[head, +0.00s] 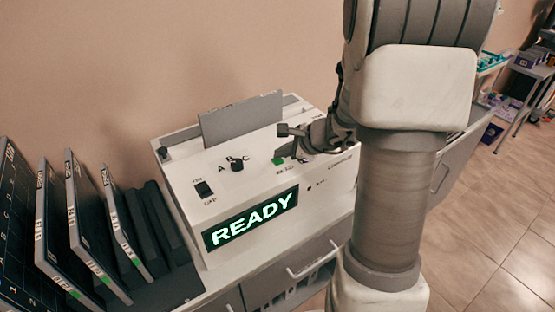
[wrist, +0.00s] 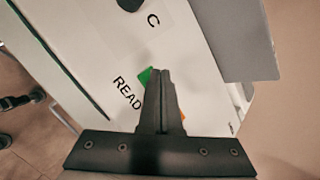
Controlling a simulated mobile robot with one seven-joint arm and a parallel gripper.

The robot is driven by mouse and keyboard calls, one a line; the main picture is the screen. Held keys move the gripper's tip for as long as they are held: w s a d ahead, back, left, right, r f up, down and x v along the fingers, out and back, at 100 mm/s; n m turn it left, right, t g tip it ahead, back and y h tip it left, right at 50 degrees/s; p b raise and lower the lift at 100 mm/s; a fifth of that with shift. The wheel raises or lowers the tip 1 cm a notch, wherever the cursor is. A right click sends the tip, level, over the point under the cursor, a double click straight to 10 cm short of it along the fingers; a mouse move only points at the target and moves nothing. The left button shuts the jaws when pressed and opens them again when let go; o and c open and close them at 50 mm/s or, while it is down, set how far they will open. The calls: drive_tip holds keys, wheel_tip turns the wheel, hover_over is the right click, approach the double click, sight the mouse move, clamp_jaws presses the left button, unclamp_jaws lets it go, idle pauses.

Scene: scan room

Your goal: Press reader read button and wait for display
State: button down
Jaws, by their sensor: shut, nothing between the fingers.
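The reader (head: 215,165) is a white box on the counter, with a sloped top panel. Its display (head: 250,218) is lit and shows READY in pale green letters. The green read button (head: 278,161) sits above the READ label; in the wrist view the button (wrist: 145,76) shows beside the fingertips, partly hidden by them. My gripper (head: 290,145) is shut and empty, with its fingertips close by the button. In the wrist view my gripper (wrist: 160,75) points at the panel next to the button. I cannot tell whether the tips touch it.
A black selector knob (head: 237,165) and a black switch (head: 203,189) are on the panel. A grey upright plate (head: 242,120) stands at the back of the reader. Dark panels (head: 85,225) stand in a rack at left. An orange part (wrist: 183,118) shows beside the fingers.

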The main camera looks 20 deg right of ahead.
sight(282, 161)
drive_tip(key=shift+f, duration=0.25)
idle(0.5)
drive_tip(key=shift+r+p, duration=0.4)
drive_tip(key=shift+r, duration=0.55)
wheel_tip(282, 161, up, 5)
drive_tip(key=p, duration=0.4)
drive_tip(key=shift+r, duration=0.1)
idle(0.4)
